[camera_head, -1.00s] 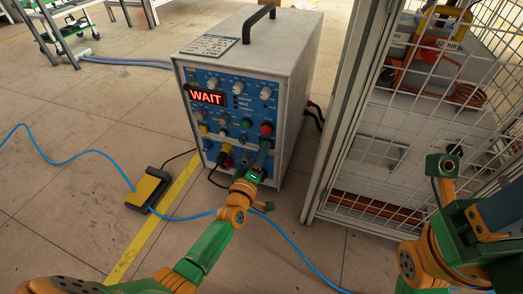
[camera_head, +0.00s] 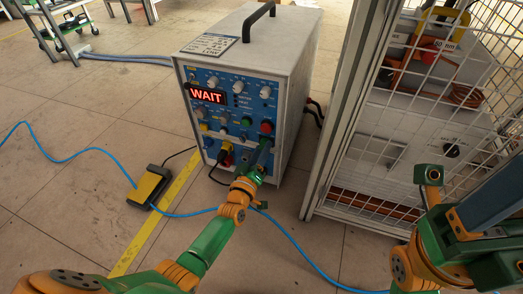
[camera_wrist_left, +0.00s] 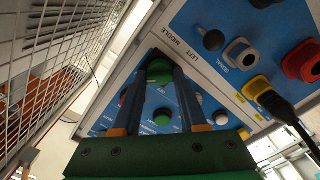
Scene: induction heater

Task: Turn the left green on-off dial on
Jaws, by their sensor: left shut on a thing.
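The induction heater (camera_head: 292,75) is a grey box with a blue front panel and a red display reading WAIT. My left gripper (camera_head: 263,156) is at the lower right of this panel. In the head view this dial is hidden by the gripper. Another round green control (camera_wrist_left: 162,117) shows farther off between the fingers. My right arm is at the right edge of the head view; its finger opening cannot be made out.
A wire-mesh cage (camera_head: 400,130) with equipment inside stands right of the heater. A yellow and black foot pedal (camera_head: 150,186) lies on the floor at left. A blue cable (camera_head: 300,248) crosses the floor. A black plug (camera_wrist_left: 277,103) sits in a yellow socket beside the gripper.

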